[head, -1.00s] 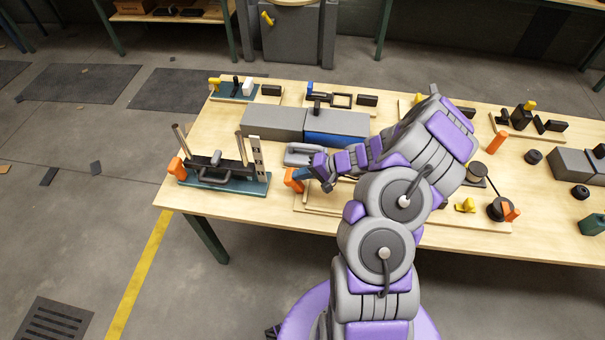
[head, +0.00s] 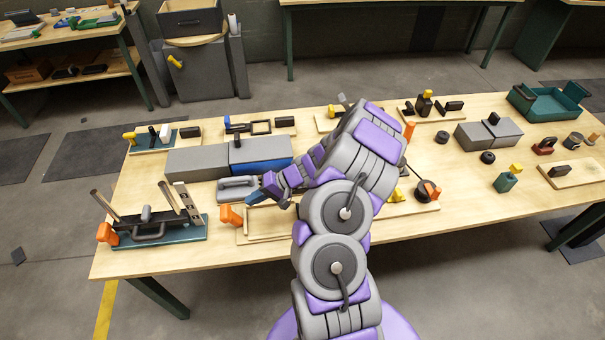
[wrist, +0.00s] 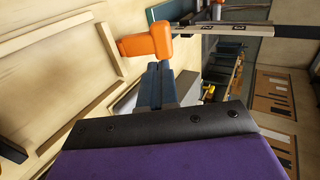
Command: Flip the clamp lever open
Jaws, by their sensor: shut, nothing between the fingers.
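An orange handle (head: 230,215), which looks like the clamp lever, sits at the left end of a shallow wooden tray (head: 243,236). It also shows large in the wrist view (wrist: 147,45), just beyond my fingertips. My gripper (head: 252,198) is shut and empty, a little above and to the right of the orange handle. The gripper's blue-grey fingers (wrist: 154,80) point towards the handle in the wrist view. I cannot tell whether they touch it. The handle's pivot and clamp body are hard to make out.
A teal-based fixture (head: 180,232) with upright rods and another orange handle (head: 107,233) stands to the left. A grey part with a loop handle (head: 237,188) and grey-blue blocks (head: 262,155) lie behind my gripper. Several small fixtures fill the back and right of the table.

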